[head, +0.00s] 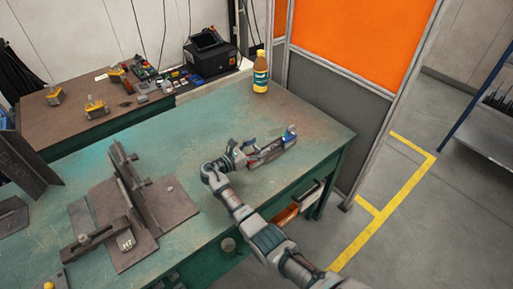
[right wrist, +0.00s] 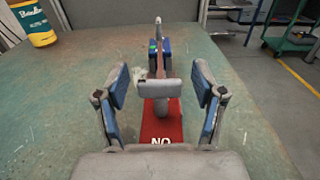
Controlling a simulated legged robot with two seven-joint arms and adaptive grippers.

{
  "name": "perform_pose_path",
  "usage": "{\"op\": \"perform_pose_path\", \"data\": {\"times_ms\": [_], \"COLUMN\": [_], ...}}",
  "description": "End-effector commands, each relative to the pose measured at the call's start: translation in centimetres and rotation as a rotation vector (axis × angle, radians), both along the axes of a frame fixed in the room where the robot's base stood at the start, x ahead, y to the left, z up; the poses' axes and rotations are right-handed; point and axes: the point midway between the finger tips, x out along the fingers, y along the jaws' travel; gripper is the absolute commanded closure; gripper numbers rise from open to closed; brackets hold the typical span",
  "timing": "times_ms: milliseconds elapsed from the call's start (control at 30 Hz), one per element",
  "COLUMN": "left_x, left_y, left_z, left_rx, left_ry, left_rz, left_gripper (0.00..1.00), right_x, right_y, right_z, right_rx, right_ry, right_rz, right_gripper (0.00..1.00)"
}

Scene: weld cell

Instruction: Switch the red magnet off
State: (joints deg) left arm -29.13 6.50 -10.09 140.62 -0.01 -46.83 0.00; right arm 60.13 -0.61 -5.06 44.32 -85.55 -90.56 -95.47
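The red magnet (right wrist: 162,125) lies on the green table in the right wrist view, with white letters "NO" on its near part. A grey T-shaped piece (right wrist: 159,88) stands over it, and a blue part with a small green spot (right wrist: 160,46) is behind. In the head view the magnet (head: 264,155) lies near the table's right end, partly hidden by my gripper. My right gripper (head: 243,150) is open at it; in the right wrist view its two blue-padded fingers (right wrist: 161,95) stand on either side of the grey piece, with gaps. My left gripper is out of view.
A bottle (head: 260,74) stands at the table's back edge. Dark steel plates and an upright bracket (head: 136,185) occupy the table's left part. A drawer (head: 298,204) is open at the front. An orange and grey partition (head: 350,50) stands beyond the right end.

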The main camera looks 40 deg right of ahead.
Motion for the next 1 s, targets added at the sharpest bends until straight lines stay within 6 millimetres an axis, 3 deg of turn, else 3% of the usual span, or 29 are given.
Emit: {"op": "perform_pose_path", "data": {"times_ms": [200,333,733,1000], "left_x": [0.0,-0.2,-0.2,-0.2], "left_y": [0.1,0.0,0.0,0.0], "left_z": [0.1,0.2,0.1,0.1], "left_rx": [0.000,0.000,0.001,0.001], "left_ry": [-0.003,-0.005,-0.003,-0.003], "left_rz": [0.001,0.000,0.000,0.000], "left_gripper": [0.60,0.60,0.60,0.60], "right_x": [0.0,0.0,-0.4,-0.6], "right_y": [0.1,1.2,9.6,12.0], "right_z": [0.0,-0.1,0.0,0.0], "right_rx": [0.000,0.001,0.000,0.000], "right_ry": [0.001,0.001,0.001,0.001], "right_rz": [0.001,0.003,0.003,0.000], "right_gripper": [0.31,0.31,0.31,0.31]}}
